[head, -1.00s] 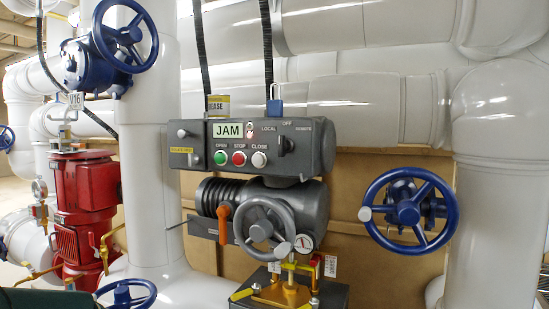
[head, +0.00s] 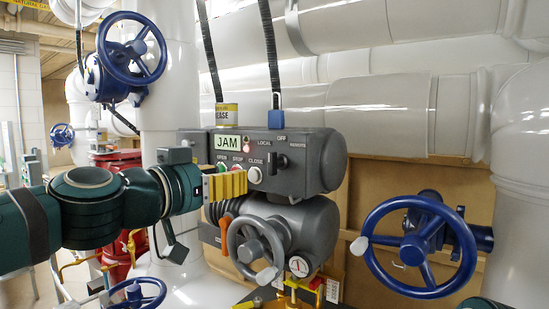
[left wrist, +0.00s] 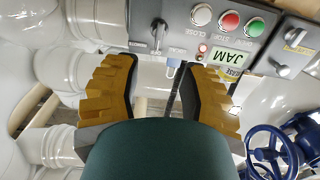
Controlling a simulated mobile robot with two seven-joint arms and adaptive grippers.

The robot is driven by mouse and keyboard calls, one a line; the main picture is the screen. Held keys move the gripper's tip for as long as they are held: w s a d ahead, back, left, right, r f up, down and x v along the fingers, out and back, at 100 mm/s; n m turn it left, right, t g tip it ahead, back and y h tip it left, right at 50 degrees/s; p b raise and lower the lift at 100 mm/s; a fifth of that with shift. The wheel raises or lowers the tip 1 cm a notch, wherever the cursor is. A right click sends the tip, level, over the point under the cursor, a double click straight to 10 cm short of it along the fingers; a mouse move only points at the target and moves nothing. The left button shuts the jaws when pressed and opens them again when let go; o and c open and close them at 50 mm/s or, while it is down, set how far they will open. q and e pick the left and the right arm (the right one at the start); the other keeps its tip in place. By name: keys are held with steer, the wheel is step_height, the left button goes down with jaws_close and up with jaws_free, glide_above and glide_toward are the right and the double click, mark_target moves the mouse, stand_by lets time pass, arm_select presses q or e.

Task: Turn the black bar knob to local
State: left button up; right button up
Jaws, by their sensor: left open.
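The black bar knob (head: 272,163) is on the right of the grey control box (head: 315,165), near the LOCAL, OFF and REMOTE labels. In the head view its bar stands roughly upright; I cannot tell exactly which label it points to. It also shows upside down in the left wrist view (left wrist: 158,36), beyond the fingers. My left gripper (head: 226,185) has yellow finger pads and is in front of the box, left of the knob and a little lower. My right gripper is not in view.
Push buttons (left wrist: 230,21) sit beside the knob, with a lit JAM display (head: 227,143). Below the box is a grey handwheel (head: 256,248). A blue handwheel (head: 418,245) stands to the right. A blue padlock (head: 276,119) hangs above the box.

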mark_target(269, 162)
arm_select(q)
steer(key=x, duration=0.8)
steer(key=r+b+x, duration=0.1)
steer(key=x, duration=0.4)
steer(key=shift+w+r, duration=0.15)
steer(key=shift+o, duration=0.2)
jaws_close()
